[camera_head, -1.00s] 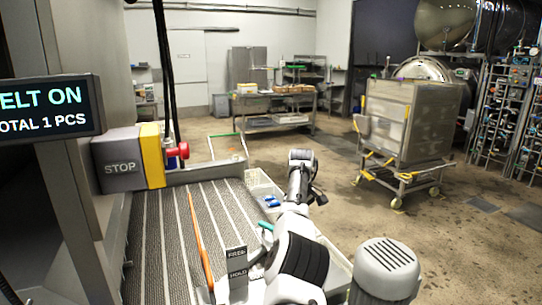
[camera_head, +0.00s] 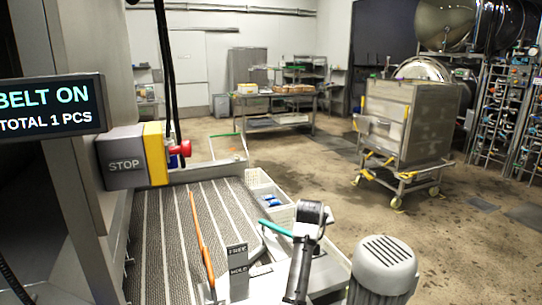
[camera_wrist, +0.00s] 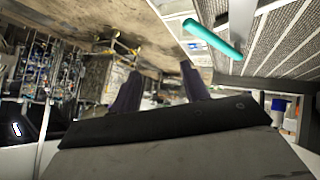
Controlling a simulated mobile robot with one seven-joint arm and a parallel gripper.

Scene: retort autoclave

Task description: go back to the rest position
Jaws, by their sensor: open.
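My gripper (camera_wrist: 160,84) shows in the wrist view as two dark fingers, spread apart with nothing between them. In the head view, my arm stands low at the centre, right of the ribbed conveyor belt (camera_head: 160,235), and I cannot make out the fingers. A teal bar (camera_head: 276,228) lies just left of my arm; it also shows in the wrist view (camera_wrist: 213,39), above and beyond the fingers and apart from them.
A red stop button (camera_head: 180,149) sits on the STOP box (camera_head: 124,166) at left. An orange rod (camera_head: 202,240) stands over the belt near a FREE/HOLD plate (camera_head: 237,272). White crates (camera_head: 268,194) stand beside the belt. A wheeled metal cart (camera_head: 398,120) stands at right, with open floor around it.

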